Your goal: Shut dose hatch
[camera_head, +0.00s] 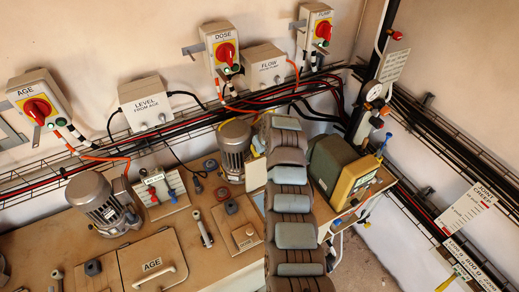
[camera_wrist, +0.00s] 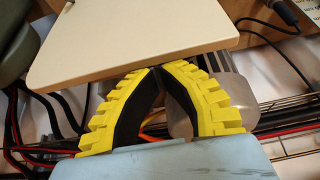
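A cream flat panel (camera_wrist: 140,35), which looks like the raised dose hatch lid, fills the upper part of the wrist view. A pale panel (camera_head: 255,174) beside my arm in the head view seems to be the same lid, standing up from the bench. My gripper (camera_wrist: 158,69) has yellow ribbed fingers with black inner pads. Its fingertips come together at the panel's near edge, with nothing seen between them. I cannot tell whether they touch the panel.
The AGE hatch (camera_head: 152,264) lies shut at the lower left. Motors (camera_head: 103,203) and (camera_head: 234,148) stand on the bench. A green and yellow box-shaped unit (camera_head: 343,170) stands right of my arm. Cables and wire trays (camera_head: 190,120) run along the wall under the switch boxes.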

